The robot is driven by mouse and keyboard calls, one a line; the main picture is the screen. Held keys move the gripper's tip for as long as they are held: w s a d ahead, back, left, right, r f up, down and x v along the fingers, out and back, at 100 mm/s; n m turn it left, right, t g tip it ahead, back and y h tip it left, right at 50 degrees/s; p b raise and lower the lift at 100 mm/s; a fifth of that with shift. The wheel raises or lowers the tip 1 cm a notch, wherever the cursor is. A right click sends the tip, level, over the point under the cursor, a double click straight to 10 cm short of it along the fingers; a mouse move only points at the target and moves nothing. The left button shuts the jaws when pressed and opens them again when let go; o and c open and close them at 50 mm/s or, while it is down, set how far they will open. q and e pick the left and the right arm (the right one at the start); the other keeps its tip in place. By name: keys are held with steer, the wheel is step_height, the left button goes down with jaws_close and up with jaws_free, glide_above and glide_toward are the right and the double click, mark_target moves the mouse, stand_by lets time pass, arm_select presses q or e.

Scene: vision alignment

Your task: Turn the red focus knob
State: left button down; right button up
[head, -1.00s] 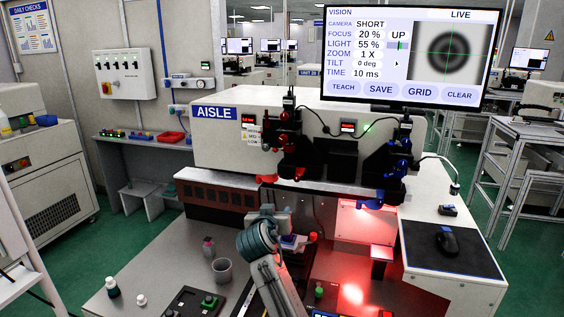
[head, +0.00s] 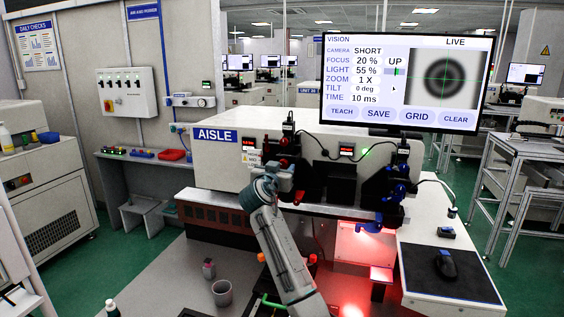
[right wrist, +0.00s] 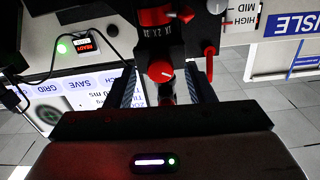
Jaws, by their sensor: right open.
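My right gripper (head: 288,183) is raised at the left red-and-black camera unit on the front of the white machine. In the right wrist view its two dark fingers (right wrist: 166,92) are apart. A round red knob with a white mark (right wrist: 160,72) shows between them, with no visible contact. Labels are too small to confirm which knob it is. In the head view, red parts of the unit (head: 284,162) show just above the gripper, which partly hides the unit. The monitor (head: 409,83) reads FOCUS 20 % and shows a blurred dark ring. My left gripper is out of view.
A red lever (right wrist: 209,62) hangs beside one finger in the right wrist view. A second camera unit with blue knobs (head: 399,170) is to the right. A grey cup (head: 222,293) and small bottle (head: 209,269) stand on the bench, left of my arm. A mouse (head: 445,263) lies at the right.

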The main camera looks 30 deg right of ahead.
steer(key=shift+x, duration=0.9)
steer(key=shift+c, duration=0.4)
steer(key=c, duration=0.9)
steer(key=shift+n, duration=0.4)
